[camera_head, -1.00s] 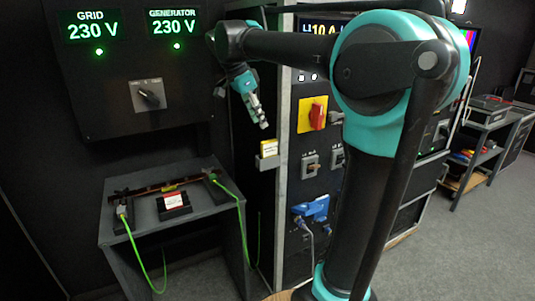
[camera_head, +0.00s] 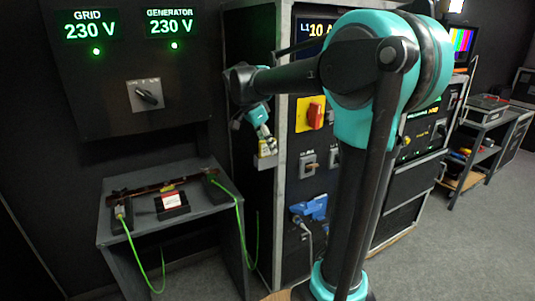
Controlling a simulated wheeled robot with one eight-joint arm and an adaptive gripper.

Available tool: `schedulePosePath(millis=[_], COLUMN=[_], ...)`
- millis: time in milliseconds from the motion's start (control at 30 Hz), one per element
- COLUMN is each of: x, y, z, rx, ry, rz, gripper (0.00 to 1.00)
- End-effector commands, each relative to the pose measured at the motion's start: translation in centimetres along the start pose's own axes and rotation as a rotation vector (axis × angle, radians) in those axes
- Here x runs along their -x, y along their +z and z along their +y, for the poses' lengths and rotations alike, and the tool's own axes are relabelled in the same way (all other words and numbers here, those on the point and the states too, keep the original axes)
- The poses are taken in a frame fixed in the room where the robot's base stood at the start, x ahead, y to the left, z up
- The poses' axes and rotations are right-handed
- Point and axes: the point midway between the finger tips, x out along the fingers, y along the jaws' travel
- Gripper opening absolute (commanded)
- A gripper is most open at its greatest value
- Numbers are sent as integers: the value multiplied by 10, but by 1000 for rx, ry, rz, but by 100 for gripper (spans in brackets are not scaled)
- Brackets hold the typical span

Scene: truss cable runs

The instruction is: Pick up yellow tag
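A small yellow tag (camera_head: 264,150) sits in a pale holder (camera_head: 266,162) on the side of the tall cabinet, left of its front panel. My gripper (camera_head: 270,144) points down right at the tag, and its fingertips overlap the tag's upper right part in the picture. I cannot tell whether they touch it. The fingers are too small to show whether they are open or shut on it.
The cabinet's metal edge post (camera_head: 282,140) stands close to my gripper on the right. A low table (camera_head: 207,221) at left carries a red-and-white label block (camera_head: 171,201) and green cables (camera_head: 241,225). A rotary switch panel (camera_head: 145,95) hangs above it.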

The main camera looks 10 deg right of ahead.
Motion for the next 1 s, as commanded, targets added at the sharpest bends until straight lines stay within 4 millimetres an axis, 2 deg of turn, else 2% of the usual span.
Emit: schedulePosePath(millis=[167, 467, 867, 1000], x=[0, 0, 2, 9], y=[0, 0, 0, 0], z=[0, 0, 0, 0], rx=[0, 0, 0, 1], ry=[0, 0, 0, -1], rz=[0, 0, 0, 0], gripper=[38, 1, 0, 0])
